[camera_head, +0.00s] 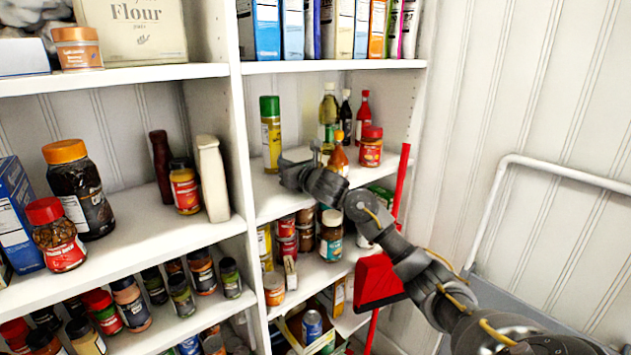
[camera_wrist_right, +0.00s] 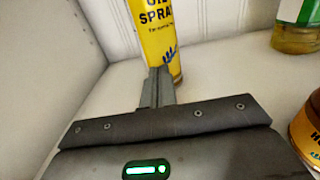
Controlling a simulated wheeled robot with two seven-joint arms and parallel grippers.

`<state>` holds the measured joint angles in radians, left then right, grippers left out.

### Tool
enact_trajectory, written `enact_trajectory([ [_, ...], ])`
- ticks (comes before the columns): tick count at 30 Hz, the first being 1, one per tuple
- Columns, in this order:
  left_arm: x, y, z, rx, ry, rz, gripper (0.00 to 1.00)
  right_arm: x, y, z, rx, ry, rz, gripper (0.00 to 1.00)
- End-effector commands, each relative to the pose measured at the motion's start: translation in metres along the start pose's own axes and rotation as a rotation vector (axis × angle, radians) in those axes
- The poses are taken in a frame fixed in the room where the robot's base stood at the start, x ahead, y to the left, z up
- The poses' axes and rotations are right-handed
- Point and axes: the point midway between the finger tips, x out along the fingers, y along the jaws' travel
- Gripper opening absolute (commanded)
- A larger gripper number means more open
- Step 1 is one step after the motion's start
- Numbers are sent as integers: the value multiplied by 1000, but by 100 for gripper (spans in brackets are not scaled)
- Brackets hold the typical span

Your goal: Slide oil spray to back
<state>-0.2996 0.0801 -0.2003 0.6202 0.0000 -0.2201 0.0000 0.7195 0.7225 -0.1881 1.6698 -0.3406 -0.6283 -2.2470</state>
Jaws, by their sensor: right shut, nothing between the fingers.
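The oil spray (camera_head: 271,137) is a tall yellow can with a green cap. It stands upright on the middle shelf of the right-hand unit, near its left wall. In the right wrist view its lower part (camera_wrist_right: 156,35) shows straight beyond the fingers, with the cap out of frame. My right gripper (camera_head: 287,160) reaches in over that shelf from the right. Its fingers (camera_wrist_right: 158,85) are shut and empty, with the tips in front of the can's lower part. I cannot tell whether they touch it. My left gripper is not in view.
Oil and sauce bottles (camera_head: 329,115) stand to the right of the can, with a red-lidded jar (camera_head: 371,147) nearby. An orange-brown bottle (camera_head: 339,158) stands close beside my right gripper. The shelf's left wall (camera_head: 217,100) is near the can.

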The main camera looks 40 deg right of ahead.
Motion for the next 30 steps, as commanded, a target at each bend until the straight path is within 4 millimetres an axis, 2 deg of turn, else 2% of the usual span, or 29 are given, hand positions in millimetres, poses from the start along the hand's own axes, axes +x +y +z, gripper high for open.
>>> enact_trajectory([
  [3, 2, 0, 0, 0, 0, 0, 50, -13, 7, -1, -6, -1, 11, 0],
  [9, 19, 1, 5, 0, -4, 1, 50, -60, 6, -4, -8, -1, 11, 0],
  [15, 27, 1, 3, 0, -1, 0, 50, -95, 6, -2, -5, 0, 9, 0],
  [21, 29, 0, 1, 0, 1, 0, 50, -111, 6, -1, -2, 0, 10, 0],
  [30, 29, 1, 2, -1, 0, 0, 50, -113, 6, 0, -1, 0, 10, 0],
])
